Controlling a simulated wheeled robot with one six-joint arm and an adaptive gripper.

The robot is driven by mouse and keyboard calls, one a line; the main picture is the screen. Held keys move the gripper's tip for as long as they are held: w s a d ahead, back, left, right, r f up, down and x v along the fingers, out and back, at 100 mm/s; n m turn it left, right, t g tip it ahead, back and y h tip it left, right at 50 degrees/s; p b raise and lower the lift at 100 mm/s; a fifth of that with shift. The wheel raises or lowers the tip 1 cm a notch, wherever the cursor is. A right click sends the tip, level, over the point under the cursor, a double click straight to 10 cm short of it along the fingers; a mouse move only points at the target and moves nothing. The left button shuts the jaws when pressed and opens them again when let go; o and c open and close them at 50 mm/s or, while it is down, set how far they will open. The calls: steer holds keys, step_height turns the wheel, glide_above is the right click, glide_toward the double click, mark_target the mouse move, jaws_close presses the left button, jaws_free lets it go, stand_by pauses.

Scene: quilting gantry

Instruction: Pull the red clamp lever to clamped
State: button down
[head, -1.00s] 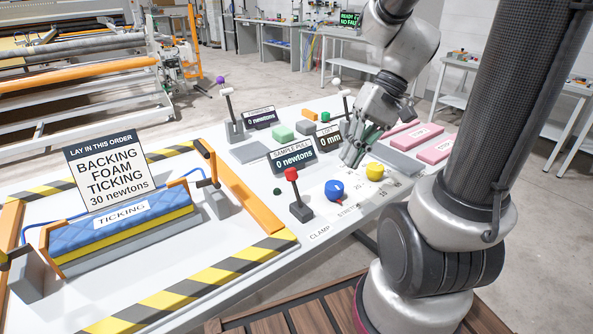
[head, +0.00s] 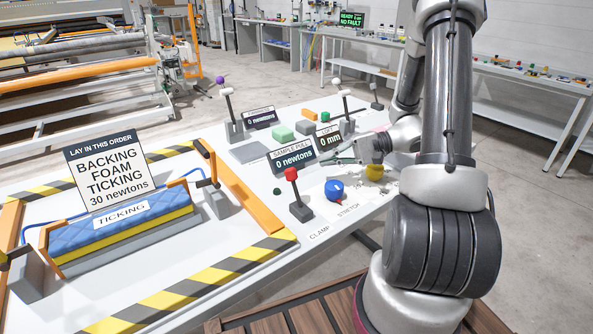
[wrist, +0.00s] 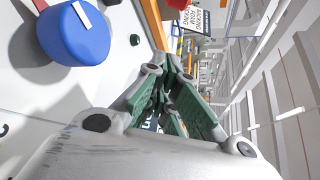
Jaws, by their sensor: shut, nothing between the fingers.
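The red clamp lever (head: 291,175) has a red knob on a short dark stem in a dark block. It stands nearly upright, leaning slightly left, at the table's front by the CLAMP label (head: 320,234). My gripper (head: 335,160) is shut and empty above the table, right of and behind the lever, apart from it. In the wrist view my gripper (wrist: 168,108) shows its green finger pads together. A bit of red (wrist: 38,5) shows at that view's upper left edge; I cannot tell whether it is the lever's knob.
A blue knob (head: 334,189) and a yellow knob (head: 374,172) stand right of the lever. The blue knob (wrist: 72,34) is close in the wrist view. A "0 newtons" display (head: 293,158) stands behind the lever. An orange bar (head: 240,190) and striped border lie to its left.

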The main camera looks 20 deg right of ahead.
mark_target(295, 169)
steer(key=x, duration=1)
steer(key=shift+s+a, duration=0.1)
steer(key=shift+s+r, duration=0.3)
steer(key=shift+s, duration=0.3)
steer(key=shift+s+r, duration=0.35)
steer(key=shift+s, duration=0.25)
steer(key=shift+s+r, duration=0.25)
steer(key=shift+s, duration=0.3)
